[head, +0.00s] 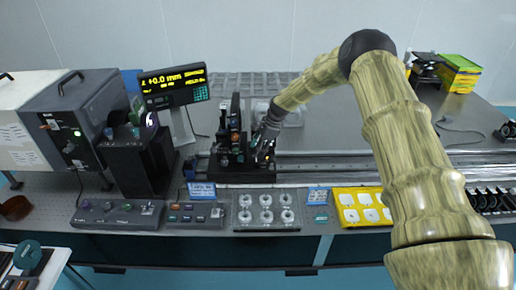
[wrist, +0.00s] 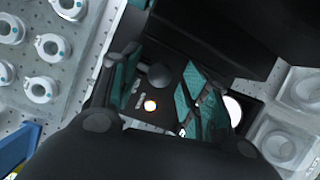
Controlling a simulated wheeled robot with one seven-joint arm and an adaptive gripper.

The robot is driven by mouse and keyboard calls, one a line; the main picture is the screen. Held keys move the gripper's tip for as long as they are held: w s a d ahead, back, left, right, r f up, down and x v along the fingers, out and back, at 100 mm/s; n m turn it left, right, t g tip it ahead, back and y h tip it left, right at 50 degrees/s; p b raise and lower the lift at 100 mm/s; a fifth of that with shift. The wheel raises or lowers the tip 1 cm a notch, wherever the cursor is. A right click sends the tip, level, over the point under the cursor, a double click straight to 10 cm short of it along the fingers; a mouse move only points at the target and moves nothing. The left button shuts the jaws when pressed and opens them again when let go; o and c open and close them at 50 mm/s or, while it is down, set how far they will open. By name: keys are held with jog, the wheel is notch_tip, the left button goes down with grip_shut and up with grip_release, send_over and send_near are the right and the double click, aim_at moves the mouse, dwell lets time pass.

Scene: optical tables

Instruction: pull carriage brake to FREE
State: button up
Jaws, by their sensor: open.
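The black carriage (head: 232,172) stands on the rail at the middle of the bench in the head view. My gripper (head: 263,150) is at its right side, and its fingers are small and dark there. In the wrist view my gripper (wrist: 162,88) is open, with teal pads left and right. Between the pads is a dark round knob (wrist: 160,75), probably the brake's, on a dark panel (wrist: 138,122) with a glowing light and small labels. The labels are too small to read. I cannot tell whether a pad touches the knob.
The long rail (head: 330,163) runs right from the carriage. A readout (head: 174,86) showing +0.0 mm stands behind left. In front lie a tray of round pieces (head: 243,226), a yellow tray (head: 339,208) and control boxes (head: 118,216). A dark body crowds the wrist view's upper right.

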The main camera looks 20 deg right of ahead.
grip_shut()
